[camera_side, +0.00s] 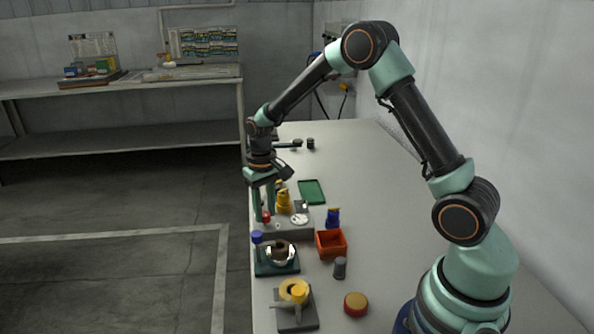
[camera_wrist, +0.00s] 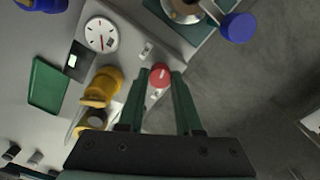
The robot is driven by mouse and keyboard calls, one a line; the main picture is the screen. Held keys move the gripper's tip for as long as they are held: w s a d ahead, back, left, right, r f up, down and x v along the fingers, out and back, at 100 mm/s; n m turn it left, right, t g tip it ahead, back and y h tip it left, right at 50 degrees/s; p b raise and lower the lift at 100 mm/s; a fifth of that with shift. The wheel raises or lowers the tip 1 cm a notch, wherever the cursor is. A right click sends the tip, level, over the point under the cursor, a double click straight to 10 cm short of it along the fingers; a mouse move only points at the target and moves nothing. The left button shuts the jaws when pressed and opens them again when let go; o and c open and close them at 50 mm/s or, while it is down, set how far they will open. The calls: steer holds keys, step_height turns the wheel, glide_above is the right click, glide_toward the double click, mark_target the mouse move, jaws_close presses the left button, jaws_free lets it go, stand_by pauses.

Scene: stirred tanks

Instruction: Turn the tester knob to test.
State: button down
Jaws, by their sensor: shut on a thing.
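The tester is a grey box (camera_side: 293,231) near the left edge of the bench in the side view. Its red knob (camera_wrist: 160,76) shows in the wrist view with a pale mark on its top; small pale labels (camera_wrist: 146,51) lie beside it, too small to read. A round white dial (camera_wrist: 101,34) with a red needle is on the same box. My gripper (camera_wrist: 162,73) is shut on the red knob, one green finger on each side. In the side view the knob (camera_side: 266,216) shows small between the fingertips.
A yellow fitting (camera_side: 284,199) stands close beside my fingers. A blue-topped part (camera_side: 333,217), an orange bin (camera_side: 331,244) and a green tray (camera_side: 312,192) are to the right. A dark-based unit with a metal bowl (camera_side: 278,256) stands in front.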

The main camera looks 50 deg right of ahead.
mark_target(265, 214)
steer(key=shift+m, duration=1.5)
steer(key=shift+r, duration=0.1)
steer(key=c, duration=0.6)
jaws_free()
step_height(265, 214, up, 12)
